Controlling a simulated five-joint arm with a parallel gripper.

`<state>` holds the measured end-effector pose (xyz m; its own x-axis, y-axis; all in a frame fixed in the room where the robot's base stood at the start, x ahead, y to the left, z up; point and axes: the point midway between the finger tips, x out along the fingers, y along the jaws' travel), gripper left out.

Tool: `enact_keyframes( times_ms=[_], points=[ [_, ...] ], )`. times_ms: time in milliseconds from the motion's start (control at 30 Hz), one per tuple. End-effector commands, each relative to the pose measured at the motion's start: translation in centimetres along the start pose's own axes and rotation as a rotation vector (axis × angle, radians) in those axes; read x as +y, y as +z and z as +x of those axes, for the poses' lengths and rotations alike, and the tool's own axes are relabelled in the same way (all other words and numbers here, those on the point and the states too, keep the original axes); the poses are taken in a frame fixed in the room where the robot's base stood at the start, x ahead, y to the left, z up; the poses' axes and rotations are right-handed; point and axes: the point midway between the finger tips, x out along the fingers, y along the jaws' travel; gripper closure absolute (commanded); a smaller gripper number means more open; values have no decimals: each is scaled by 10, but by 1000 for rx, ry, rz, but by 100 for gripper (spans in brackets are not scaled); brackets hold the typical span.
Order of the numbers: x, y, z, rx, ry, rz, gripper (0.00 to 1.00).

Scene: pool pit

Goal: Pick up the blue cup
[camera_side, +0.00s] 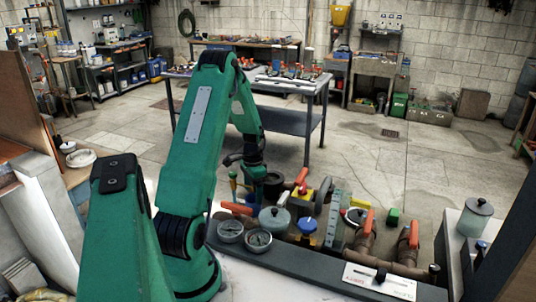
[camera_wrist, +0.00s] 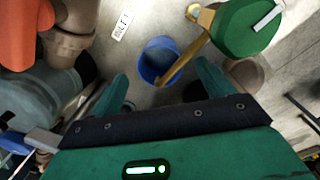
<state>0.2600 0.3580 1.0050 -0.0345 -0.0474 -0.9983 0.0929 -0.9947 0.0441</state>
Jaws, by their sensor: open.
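In the wrist view a round blue cup (camera_wrist: 150,52) stands with its open mouth toward the camera, on a pale grey surface. It lies between and just beyond the fingers of my gripper (camera_wrist: 162,72). The green fingers are apart, one on each side, with nothing held. A brass-coloured rod (camera_wrist: 188,60) crosses over the cup's right side and hides part of its rim. In the side view my gripper (camera_side: 256,172) points down behind the pipework. I cannot pick out the cup there.
A green round part (camera_wrist: 243,28) joins the brass rod at upper right. An orange handle (camera_wrist: 25,30) and brown pipe (camera_wrist: 70,40) crowd the left. In the side view, gauges (camera_side: 258,240), a blue knob (camera_side: 307,225) and red-handled valves (camera_side: 365,230) stand close to my arm.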

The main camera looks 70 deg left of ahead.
Motion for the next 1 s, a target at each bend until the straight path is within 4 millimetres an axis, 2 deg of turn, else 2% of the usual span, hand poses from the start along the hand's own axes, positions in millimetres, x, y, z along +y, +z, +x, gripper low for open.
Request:
enact_keyframes(
  times_ms=[100, 300, 867, 1000],
  points=[
    [1, 1, 16, -2, 2, 0, 20],
    [1, 1, 31, -1, 1, 0, 20],
    [1, 1, 33, 0, 0, 0, 20],
    [1, 1, 33, 0, 0, 0, 47]
  ],
)
